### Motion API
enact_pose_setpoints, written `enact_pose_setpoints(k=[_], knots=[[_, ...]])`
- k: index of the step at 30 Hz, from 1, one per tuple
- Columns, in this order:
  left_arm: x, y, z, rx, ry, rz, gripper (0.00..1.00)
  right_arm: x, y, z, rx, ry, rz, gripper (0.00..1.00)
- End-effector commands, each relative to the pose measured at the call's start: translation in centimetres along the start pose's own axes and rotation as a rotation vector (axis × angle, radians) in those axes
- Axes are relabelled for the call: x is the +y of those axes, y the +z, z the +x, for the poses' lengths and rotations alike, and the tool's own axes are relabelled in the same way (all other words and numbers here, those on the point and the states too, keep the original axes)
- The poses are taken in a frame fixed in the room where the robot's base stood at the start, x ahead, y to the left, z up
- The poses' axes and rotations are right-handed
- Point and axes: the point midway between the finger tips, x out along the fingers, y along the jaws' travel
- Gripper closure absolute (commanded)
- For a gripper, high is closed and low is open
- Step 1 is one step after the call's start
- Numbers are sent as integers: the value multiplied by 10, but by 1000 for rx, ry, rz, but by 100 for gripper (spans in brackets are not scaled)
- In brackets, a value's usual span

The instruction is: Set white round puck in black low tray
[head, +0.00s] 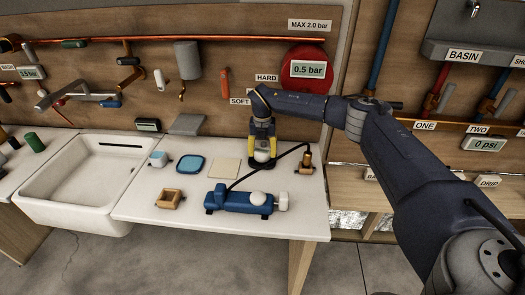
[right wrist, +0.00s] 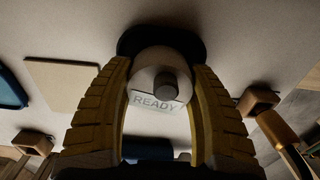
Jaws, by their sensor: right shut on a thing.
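The white round puck (head: 262,156) is between the yellow fingers of my right gripper (head: 262,152), near the back of the white counter. In the right wrist view the puck (right wrist: 147,76) is a pale round body with a dark round end facing the camera, and both fingers (right wrist: 160,100) close on its sides. The black low tray (right wrist: 158,38) shows as a dark rounded shape directly behind the puck, mostly covered by it. I cannot tell whether the puck touches the tray. My left gripper is not in view.
A beige square pad (head: 224,169) and a blue tray (head: 190,165) lie left of the gripper. A blue device (head: 235,200) with a white dome stands in front, its black hose running right to a brass fitting (head: 306,163). A white sink (head: 80,180) is at left.

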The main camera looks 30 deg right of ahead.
Motion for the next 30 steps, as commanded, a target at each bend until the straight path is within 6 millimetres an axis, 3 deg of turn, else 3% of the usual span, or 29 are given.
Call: enact_pose_setpoints(k=[30], knots=[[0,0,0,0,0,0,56,0,0,7,0,0,1,82]])
